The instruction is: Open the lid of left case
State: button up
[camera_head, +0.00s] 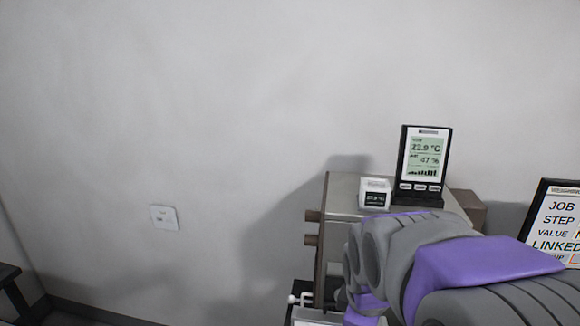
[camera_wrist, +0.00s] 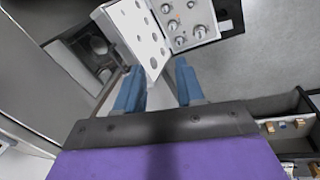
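My gripper (camera_wrist: 158,88) shows in the wrist view with its two blue fingers apart and nothing visibly held between them. A case (camera_wrist: 203,41) with several round metal weights lies ahead of the fingertips at the top. A white panel with round recesses (camera_wrist: 151,69), which looks like its raised lid, stands along its left side, its lower end near the gap between the fingers. I cannot tell whether a finger touches it. Which case is the left one is not clear. In the head view my arm covers most of the table area, and my fingers are hidden.
A dark compartmented box (camera_wrist: 262,107) with small brass-coloured pieces lies at right in the wrist view. In the head view a temperature display (camera_head: 421,187) and a small white meter (camera_head: 375,184) stand on a grey cabinet (camera_head: 342,196). A job sign (camera_head: 546,238) stands at right.

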jog(key=s+f+m+g+b, duration=0.2)
jog(key=s+f+m, duration=0.35)
jog(key=s, duration=0.55)
jog(key=s+f+m+g+b, duration=0.15)
jog(key=s+f+m, duration=0.25)
jog(key=s+m, duration=0.5)
jog(key=w+r+n, duration=0.4)
jog(key=w+n, duration=0.2)
jog(key=w, duration=0.7)
jog(key=w+r+n+p, duration=0.1)
jog(key=w+r+n, duration=0.4)
jog(key=w, duration=0.9)
jog(key=w+r+n, duration=0.2)
jog(key=w+n, duration=0.5)
jog(key=w, duration=0.6)
jog(key=shift+t+y, duration=0.25)
jog(key=shift+y, duration=0.05)
jog(key=f+b, duration=0.1)
jog(key=f, duration=0.4)
jog(key=f+b, duration=0.1)
jog(key=f, duration=1.1)
jog(key=shift+s+a+b, duration=0.2)
jog(key=shift+a+b, duration=0.1)
jog(key=shift+b, duration=0.1)
grip_shut()
